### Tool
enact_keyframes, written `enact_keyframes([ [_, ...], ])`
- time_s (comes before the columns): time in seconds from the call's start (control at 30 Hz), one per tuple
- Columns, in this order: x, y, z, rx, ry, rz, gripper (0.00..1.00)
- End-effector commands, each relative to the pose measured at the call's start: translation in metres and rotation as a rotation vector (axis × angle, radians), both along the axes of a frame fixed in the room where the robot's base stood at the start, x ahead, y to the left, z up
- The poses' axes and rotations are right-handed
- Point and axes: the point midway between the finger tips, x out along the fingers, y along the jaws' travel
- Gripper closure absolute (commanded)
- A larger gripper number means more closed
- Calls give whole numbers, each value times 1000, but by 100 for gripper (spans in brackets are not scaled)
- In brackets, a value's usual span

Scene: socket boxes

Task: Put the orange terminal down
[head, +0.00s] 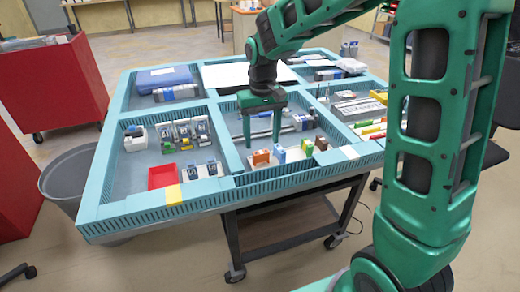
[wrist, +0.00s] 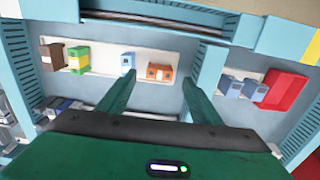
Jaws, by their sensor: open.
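The orange terminal (head: 261,157) stands upright on a pale strip in the front middle compartment of the teal tray table. In the wrist view the orange terminal (wrist: 159,72) shows between my two fingertips, and nothing hides it. My gripper (head: 262,143) points down just above and behind it in the head view, open and apart from it. My gripper's fingers (wrist: 158,78) show spread in the wrist view. A blue terminal (head: 280,155) stands to the right of the orange one, also on the strip.
A yellow-green block (head: 307,147) and a brown block (head: 321,144) stand farther right in the row. The left compartment holds a red bin (head: 163,176) and several small devices. Compartment walls (head: 226,140) rise around the row. Grey floor behind the row is partly bare.

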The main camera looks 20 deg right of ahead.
Motion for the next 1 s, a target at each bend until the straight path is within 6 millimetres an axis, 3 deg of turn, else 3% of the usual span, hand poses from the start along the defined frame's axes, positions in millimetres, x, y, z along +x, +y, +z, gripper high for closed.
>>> enact_keyframes([
  [0.1,1,0,25,1,-4,0,41],
  [0.3,1,0,53,0,-2,0,41],
  [0.7,-3,-5,65,-2,-1,-8,41],
  [0.77,-9,-15,67,-5,-3,-24,41],
  [0.87,-33,-46,71,-18,-6,-81,41],
  [1.0,-92,-103,75,-33,-9,-199,41],
])
